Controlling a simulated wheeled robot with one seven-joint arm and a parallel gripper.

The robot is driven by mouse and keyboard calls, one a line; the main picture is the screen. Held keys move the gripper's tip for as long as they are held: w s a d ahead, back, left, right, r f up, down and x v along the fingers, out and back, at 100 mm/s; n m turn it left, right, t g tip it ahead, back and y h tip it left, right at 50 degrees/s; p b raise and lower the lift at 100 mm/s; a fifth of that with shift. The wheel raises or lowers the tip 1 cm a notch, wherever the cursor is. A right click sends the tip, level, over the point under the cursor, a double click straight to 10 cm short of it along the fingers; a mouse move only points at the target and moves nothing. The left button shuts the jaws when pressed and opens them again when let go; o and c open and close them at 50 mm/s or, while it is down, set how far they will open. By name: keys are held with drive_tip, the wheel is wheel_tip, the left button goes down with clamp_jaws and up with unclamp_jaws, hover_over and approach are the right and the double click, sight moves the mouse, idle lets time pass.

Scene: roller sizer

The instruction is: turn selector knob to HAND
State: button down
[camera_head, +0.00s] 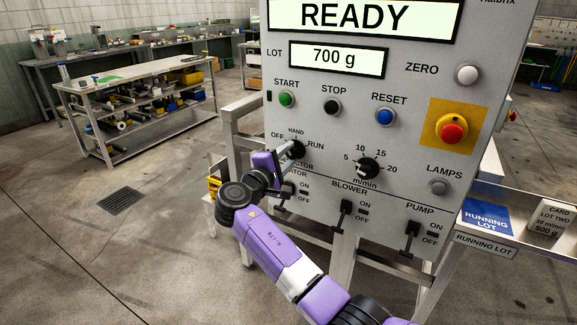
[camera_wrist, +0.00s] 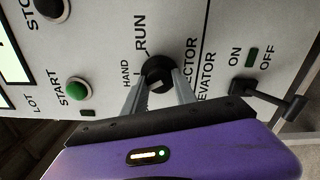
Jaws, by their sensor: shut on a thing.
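The black selector knob (camera_head: 296,149) is on the grey panel, with OFF at its left, HAND above and RUN at its right. It also shows in the wrist view (camera_wrist: 158,72), between my two fingers. My gripper (camera_head: 288,154) is shut on the knob, one finger on each side, and it reaches the panel from the lower left. In the wrist view my gripper (camera_wrist: 159,88) covers the lower part of the knob and the OFF label is not visible. I cannot tell which label the knob's pointer faces.
Close by are the green START button (camera_head: 287,99), the black STOP button (camera_head: 332,106) and the m/min dial (camera_head: 367,168). Below are lever switches, including the blower lever (camera_head: 346,209) and pump lever (camera_head: 412,232). A yellow-backed red emergency button (camera_head: 452,132) is at right.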

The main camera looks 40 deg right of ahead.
drive_tip(key=m+b, duration=0.3)
drive_tip(key=shift+f+b, duration=0.3)
drive_tip(key=shift+r+m+b, duration=0.2)
drive_tip(key=shift+m+b, duration=0.9)
drive_tip(key=shift+m, duration=0.2)
drive_tip(key=c, duration=1)
unclamp_jaws()
drive_tip(key=shift+r, duration=0.1)
drive_tip(key=v, duration=0.7)
drive_tip(key=shift+s+a, duration=0.15)
drive_tip(key=shift+a, duration=0.2)
